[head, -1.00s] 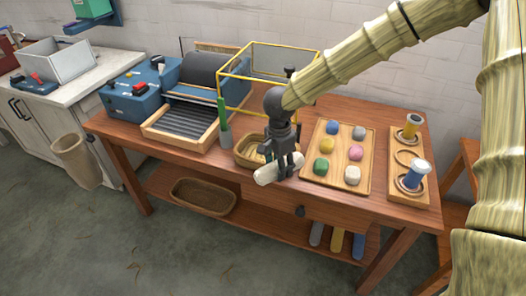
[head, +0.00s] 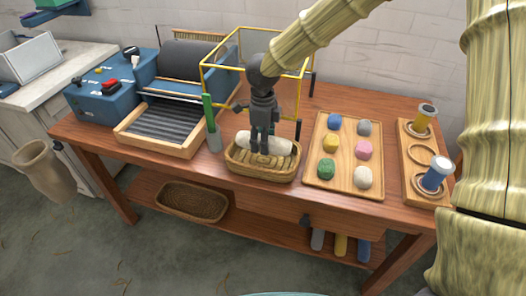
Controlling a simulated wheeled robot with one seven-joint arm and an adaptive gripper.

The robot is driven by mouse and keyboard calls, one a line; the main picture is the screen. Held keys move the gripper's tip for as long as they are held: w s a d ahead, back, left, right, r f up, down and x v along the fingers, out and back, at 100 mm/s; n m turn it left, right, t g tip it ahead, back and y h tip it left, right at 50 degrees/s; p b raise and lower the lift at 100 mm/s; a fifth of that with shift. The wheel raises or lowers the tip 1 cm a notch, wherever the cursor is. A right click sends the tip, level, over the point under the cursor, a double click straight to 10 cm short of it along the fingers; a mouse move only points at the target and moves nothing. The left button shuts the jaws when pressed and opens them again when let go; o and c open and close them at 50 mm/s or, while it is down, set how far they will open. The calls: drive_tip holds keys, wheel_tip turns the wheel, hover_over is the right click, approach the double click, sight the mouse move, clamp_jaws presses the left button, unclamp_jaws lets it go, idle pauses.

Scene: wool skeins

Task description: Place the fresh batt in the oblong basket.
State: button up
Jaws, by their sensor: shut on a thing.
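The batt (head: 280,146) is a cream-white roll. My gripper (head: 264,147) is shut on it, pointing down, with part of the roll showing on either side of the fingers. The oblong basket (head: 262,175) is woven and tan and stands on the wooden table near its front edge. The batt is over the basket's opening and looks to be at or just within its rim. The gripper hides the middle of the batt, and I cannot tell whether it touches the basket floor.
A wooden tray (head: 312,176) of coloured wool pieces stands close on the right. A yellow wire frame (head: 203,89) rises behind. Another woven basket (head: 192,203) is on the lower shelf.

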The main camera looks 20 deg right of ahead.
sight(263, 160)
drive_tip(key=shift+f, duration=2.35)
drive_tip(key=shift+f, duration=0.15)
drive_tip(key=o, duration=0.9)
drive_tip(key=shift+c, duration=0.2)
wheel_tip(263, 160, up, 12)
drive_tip(key=shift+r, duration=0.2)
